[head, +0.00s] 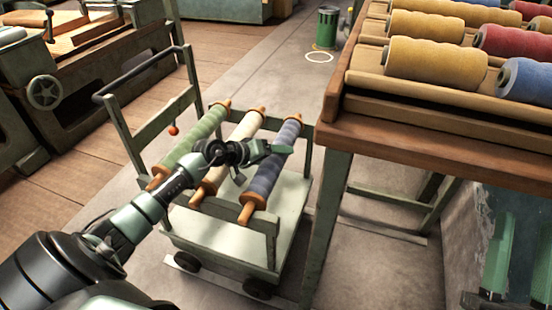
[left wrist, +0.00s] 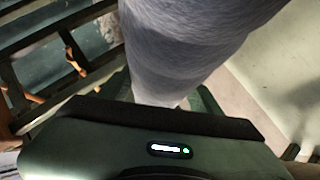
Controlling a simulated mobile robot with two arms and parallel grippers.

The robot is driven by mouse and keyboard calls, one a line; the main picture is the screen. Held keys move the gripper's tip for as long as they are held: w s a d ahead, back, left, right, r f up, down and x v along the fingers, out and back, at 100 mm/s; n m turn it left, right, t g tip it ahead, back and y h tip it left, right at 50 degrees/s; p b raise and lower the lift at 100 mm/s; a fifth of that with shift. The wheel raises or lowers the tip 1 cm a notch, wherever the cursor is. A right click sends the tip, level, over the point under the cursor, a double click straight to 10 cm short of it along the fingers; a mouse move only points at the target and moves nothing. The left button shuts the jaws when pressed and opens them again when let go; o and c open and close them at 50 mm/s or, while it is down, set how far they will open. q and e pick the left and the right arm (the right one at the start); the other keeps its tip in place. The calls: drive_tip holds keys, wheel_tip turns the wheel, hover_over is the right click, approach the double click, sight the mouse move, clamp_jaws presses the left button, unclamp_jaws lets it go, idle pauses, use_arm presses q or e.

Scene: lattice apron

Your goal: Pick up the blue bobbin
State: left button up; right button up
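The blue bobbin (head: 272,172) lies slanted on the rack of a pale green cart, at the right of a row of three, with orange wooden ends. My left gripper (head: 264,152) is over its middle. In the left wrist view the bobbin (left wrist: 190,45) fills the upper middle, very close, with green finger parts on either side of it. The fingers look spread around the bobbin; contact does not show. My right gripper (head: 518,250) is at the lower right edge, its two green fingers apart and nothing seen between them.
A cream bobbin (head: 228,160) and a green bobbin (head: 196,140) lie left of the blue one on the cart (head: 222,236). A wooden table (head: 420,150) with yellow, red and blue spools stands close on the right. A green bin (head: 326,28) stands at the back.

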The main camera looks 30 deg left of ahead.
use_arm(q)
drive_tip(key=shift+r, duration=0.15)
clamp_jaws()
drive_tip(key=shift+r, duration=0.1)
